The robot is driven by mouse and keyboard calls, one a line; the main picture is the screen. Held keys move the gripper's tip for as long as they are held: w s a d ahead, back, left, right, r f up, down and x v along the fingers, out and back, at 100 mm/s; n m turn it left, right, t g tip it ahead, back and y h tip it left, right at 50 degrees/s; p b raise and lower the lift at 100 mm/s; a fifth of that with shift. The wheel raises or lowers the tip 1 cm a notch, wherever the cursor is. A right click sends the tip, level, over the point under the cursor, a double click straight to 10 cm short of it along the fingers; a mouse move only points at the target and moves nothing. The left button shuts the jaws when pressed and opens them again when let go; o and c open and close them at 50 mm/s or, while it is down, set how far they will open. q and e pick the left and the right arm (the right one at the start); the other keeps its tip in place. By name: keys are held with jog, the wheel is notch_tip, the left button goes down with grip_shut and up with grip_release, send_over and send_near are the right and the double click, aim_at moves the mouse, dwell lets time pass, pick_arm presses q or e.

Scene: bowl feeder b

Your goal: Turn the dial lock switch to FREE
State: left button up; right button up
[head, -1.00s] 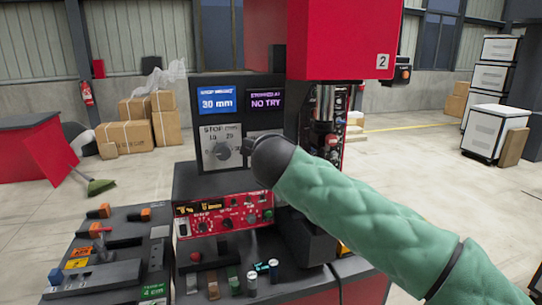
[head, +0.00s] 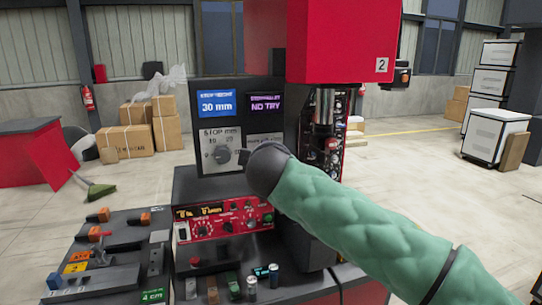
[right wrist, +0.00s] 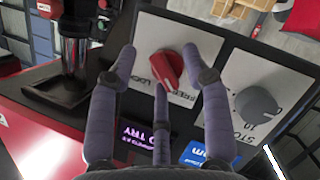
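The red dial lock switch (right wrist: 167,68) sits on a pale plate (right wrist: 145,39) in the right wrist view. Lettering beside it is partly covered, so I cannot read the dial's setting surely. My right gripper (right wrist: 159,58) is open, with its fingers spread around the red dial. One fingertip is close against the dial's right side, and a gap shows on its left. I cannot tell whether any finger touches it. In the head view my right wrist (head: 268,168) hides the dial and the fingers. My left gripper is not in view.
A grey STOP mm dial (head: 221,156) is beside the lock switch and also shows in the right wrist view (right wrist: 257,104). Screens above read 30 mm (head: 217,104) and NO TRY (head: 266,104). A red control panel (head: 226,218) is below. A press column (head: 325,105) stands right.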

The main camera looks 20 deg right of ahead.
jog(key=shift+a+r, duration=0.1)
jog(key=v, duration=1.2)
jog(key=shift+f, duration=0.2)
